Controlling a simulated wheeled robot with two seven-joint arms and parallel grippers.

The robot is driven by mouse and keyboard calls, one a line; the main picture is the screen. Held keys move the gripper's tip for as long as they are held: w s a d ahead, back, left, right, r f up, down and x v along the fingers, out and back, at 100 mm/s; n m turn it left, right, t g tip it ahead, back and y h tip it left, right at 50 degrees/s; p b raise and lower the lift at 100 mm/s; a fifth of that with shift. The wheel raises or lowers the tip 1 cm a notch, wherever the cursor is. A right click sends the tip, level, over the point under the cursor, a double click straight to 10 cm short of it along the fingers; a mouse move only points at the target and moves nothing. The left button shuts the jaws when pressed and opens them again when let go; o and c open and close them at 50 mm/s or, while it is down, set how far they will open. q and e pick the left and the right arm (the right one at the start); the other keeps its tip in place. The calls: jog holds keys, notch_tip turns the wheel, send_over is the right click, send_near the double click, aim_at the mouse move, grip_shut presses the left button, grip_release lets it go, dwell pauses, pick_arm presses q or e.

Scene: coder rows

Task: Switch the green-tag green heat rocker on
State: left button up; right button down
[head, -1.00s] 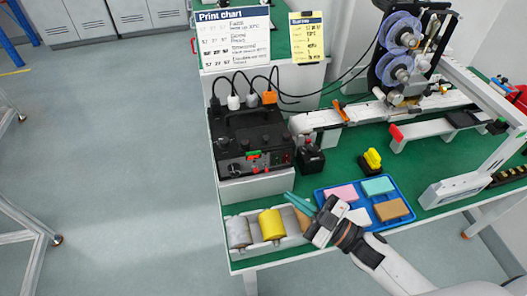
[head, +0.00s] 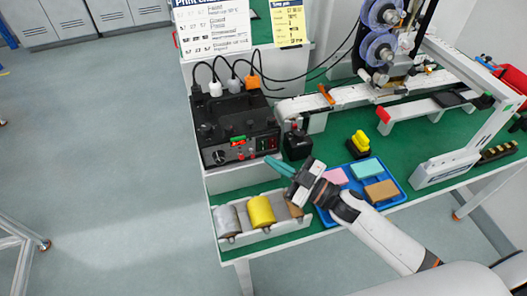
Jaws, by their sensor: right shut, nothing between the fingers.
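The black control box (head: 232,124) stands on a light base on the green bench, front panel facing me. My right gripper (head: 276,165) is shut and empty. Its teal fingertips point left, a little right of and below the box's front panel, apparently apart from it. My left gripper is not in view.
A rack with grey and yellow rolls (head: 260,211) lies below the gripper at the bench's front edge. A blue tray (head: 404,195) with colored blocks is beyond my right arm. A black stand (head: 298,146) is right of the box. Cables rise behind the box.

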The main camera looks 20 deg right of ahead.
aim_at(255, 146)
jog(key=shift+w, duration=0.75)
dwell(0.7)
jog(key=shift+w, duration=0.1)
dwell(0.8)
jog(key=shift+w+f, duration=0.1)
jog(key=shift+w, duration=0.2)
jog(key=shift+w, duration=0.35)
dwell(0.7)
jog(key=shift+s, duration=0.1)
jog(key=shift+s+p, duration=0.35)
jog(key=shift+s, duration=0.4)
